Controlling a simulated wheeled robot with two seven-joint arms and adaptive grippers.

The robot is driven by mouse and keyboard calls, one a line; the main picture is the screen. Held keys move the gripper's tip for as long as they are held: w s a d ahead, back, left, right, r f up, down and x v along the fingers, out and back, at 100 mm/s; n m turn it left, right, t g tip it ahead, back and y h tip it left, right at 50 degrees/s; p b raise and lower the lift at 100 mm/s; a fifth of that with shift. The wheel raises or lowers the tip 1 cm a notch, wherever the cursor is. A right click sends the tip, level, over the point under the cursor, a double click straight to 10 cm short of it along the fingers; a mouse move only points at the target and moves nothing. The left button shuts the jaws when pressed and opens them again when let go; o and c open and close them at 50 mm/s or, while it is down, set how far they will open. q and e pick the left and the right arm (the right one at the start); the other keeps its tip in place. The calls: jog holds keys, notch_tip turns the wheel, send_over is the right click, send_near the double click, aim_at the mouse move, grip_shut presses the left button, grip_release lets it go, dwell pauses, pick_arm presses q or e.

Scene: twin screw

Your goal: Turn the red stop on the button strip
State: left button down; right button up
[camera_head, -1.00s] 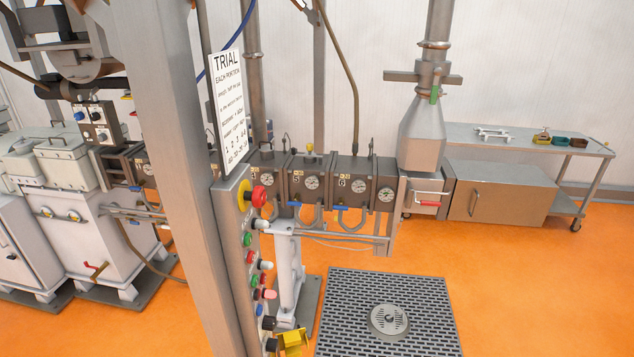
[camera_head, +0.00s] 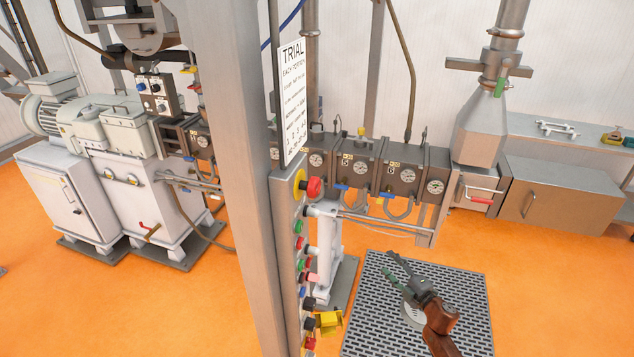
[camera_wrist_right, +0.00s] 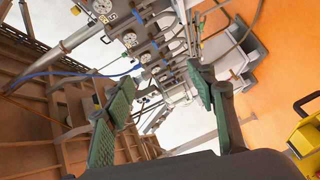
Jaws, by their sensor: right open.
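The red stop (camera_head: 314,187) is a mushroom button on a yellow collar near the top of the button strip (camera_head: 287,215). The strip is a narrow grey panel on the side of a steel post, with several coloured buttons below the stop. My right gripper (camera_head: 388,270) is to the right of the strip and lower in the picture than the stop, apart from both. Its green-padded fingers are spread and empty, as the right wrist view also shows (camera_wrist_right: 160,85). I cannot make out the red stop in the wrist view. My left gripper is not in view.
The steel post (camera_head: 245,200) stands left of the strip, with a white TRIAL sign (camera_head: 293,100) above. Barrel blocks with gauges (camera_head: 360,165) run behind. A yellow part (camera_head: 329,323) is low by the strip. Open orange floor lies right of the floor grate (camera_head: 465,290).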

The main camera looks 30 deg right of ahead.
jog(key=a+r+n+t+y+p, duration=0.1)
jog(key=a+r+n+y, duration=0.25)
jog(key=r, duration=0.65)
jog(key=w+a+r+n+y, duration=0.1)
jog(key=a+r+n+y, duration=0.3)
jog(key=r, duration=0.7)
jog(key=a+r+n+t+p, duration=0.15)
jog(key=r+n, duration=0.35)
jog(key=r, duration=0.5)
jog(key=n+g+y+p, duration=0.3)
jog(key=n+g+y, duration=0.3)
jog(key=n, duration=0.8)
send_near(320, 188)
jog(key=shift+h, duration=0.25)
jog(key=x, duration=0.6)
jog(key=r+x, duration=0.1)
jog(key=x, duration=0.2)
jog(key=shift+s+a, duration=0.1)
jog(key=shift+a, duration=0.25)
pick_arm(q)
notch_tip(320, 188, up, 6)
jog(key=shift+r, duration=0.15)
pick_arm(e)
jog(key=shift+w+a+f, duration=0.25)
jog(key=shift+w+a, duration=0.1)
jog(key=shift+w, duration=0.15)
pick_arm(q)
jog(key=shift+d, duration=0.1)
pick_arm(e)
jog(key=shift+c, duration=0.4)
